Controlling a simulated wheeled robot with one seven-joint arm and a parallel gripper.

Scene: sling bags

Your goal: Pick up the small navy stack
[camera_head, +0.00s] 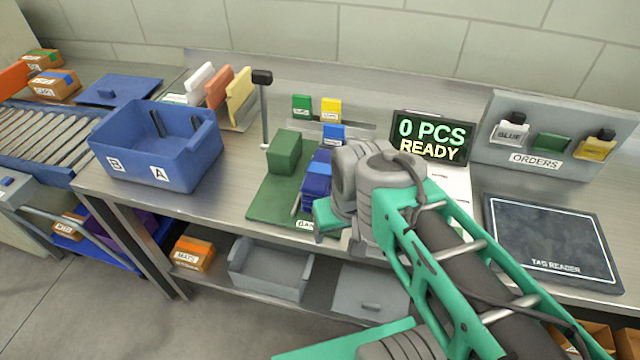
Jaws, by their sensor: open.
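The small navy stack (316,180) stands on the green mat (262,208) on the steel bench. It is a dark blue block of layers, partly covered on its right by my grey wrist. My gripper (310,208) is at the near side of the stack, low over the mat, and counts as open. My wrist and teal hand hide most of it. I cannot tell whether its fingers touch the stack or stand around it. A green block (284,152) stands on the mat just left of the stack.
A blue bin (157,146) marked A and B stands at the left. A black post (263,110) rises behind the mat. A display (432,137) reads "0 PCS READY". A tag reader pad (550,235) lies at the right, below the orders rack (536,159).

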